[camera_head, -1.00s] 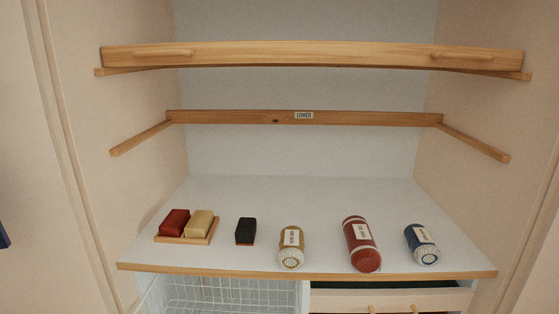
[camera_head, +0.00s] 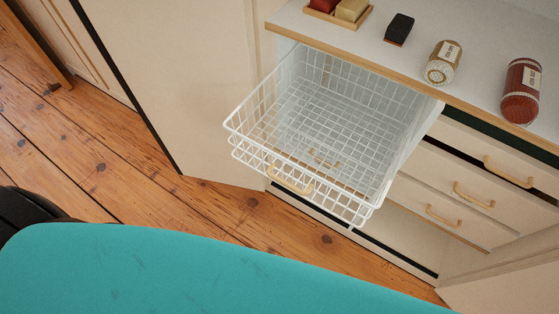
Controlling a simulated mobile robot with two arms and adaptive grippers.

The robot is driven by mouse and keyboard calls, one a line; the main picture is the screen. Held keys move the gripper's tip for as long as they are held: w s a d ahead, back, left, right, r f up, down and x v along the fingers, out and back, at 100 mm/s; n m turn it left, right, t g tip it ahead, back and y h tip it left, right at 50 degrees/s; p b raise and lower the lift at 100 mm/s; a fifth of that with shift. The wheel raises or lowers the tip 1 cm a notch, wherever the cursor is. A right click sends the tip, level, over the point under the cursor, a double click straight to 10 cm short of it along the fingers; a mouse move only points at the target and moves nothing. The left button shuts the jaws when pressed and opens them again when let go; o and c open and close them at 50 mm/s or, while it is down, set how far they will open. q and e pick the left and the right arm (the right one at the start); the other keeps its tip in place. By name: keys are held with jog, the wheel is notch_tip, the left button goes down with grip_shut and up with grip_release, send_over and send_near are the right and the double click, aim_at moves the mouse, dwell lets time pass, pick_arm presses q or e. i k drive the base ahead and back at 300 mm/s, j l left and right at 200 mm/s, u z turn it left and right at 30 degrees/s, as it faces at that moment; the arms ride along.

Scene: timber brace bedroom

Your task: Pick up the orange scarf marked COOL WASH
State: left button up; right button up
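No scarf that is clearly orange shows. On the white shelf lie a mustard-tan roll (camera_head: 443,63) and a dark red roll (camera_head: 521,91), each with a white label too small to read. The tan roll is near the shelf's front edge, and the red roll lies to its right. I cannot tell whether either is the COOL WASH scarf. Neither of my grippers is in view.
A white wire basket (camera_head: 255,108) is pulled out below the shelf and looks empty. Drawers (camera_head: 470,172) are to its right. A black block (camera_head: 399,29) and a wooden tray (camera_head: 322,16) with two blocks stand on the shelf. Plank floor (camera_head: 60,135) is clear at left.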

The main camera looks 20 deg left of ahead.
aim_at(519, 105)
jog(key=u, duration=0.3)
jog(key=z, duration=1.25)
